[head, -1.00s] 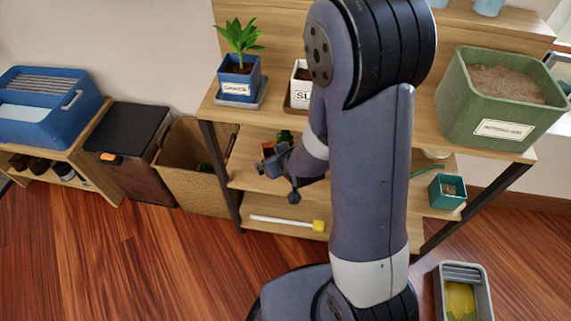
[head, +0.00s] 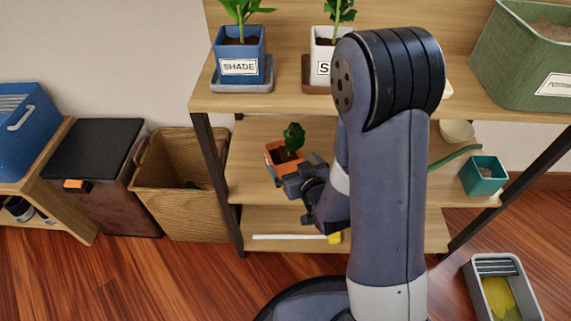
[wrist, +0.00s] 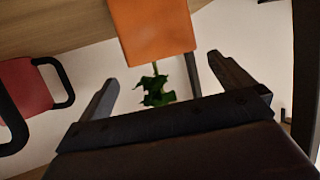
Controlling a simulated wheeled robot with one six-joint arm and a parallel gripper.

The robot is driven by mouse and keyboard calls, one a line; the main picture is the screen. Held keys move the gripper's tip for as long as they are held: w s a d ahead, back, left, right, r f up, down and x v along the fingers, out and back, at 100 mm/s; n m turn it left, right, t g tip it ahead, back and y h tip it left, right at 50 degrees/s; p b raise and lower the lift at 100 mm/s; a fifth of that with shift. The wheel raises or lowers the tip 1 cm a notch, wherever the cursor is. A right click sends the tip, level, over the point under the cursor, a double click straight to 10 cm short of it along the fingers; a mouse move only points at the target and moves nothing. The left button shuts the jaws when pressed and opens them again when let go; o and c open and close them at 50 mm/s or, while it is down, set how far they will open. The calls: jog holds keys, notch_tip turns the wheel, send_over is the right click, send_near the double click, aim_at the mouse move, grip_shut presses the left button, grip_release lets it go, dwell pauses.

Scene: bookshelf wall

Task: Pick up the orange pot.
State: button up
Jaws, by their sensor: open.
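The orange pot (head: 283,157) stands on the middle shelf in the head view, with a green plant (head: 293,138) in it. In the wrist view the orange pot (wrist: 152,28) shows upside down at the top centre, its plant (wrist: 155,88) hanging below it in the picture. My gripper (head: 290,182) is at the shelf's front, close in front of the pot. In the wrist view my gripper (wrist: 170,75) is open and empty, with its two fingers spread to either side of the plant's leaves. The fingertips do not reach the pot's sides there.
A blue pot (head: 241,65) and a white pot (head: 320,56) stand on the top shelf. A teal pot (head: 483,175) is right on the middle shelf. A red object (wrist: 25,86) shows in the wrist view. A wicker basket (head: 180,190) stands left of the shelving.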

aim_at(279, 146)
jog(key=b+x, duration=0.1)
jog(key=x, duration=0.7)
jog(key=shift+a, duration=0.2)
jog(key=shift+r, duration=0.15)
jog(key=c, duration=1.3)
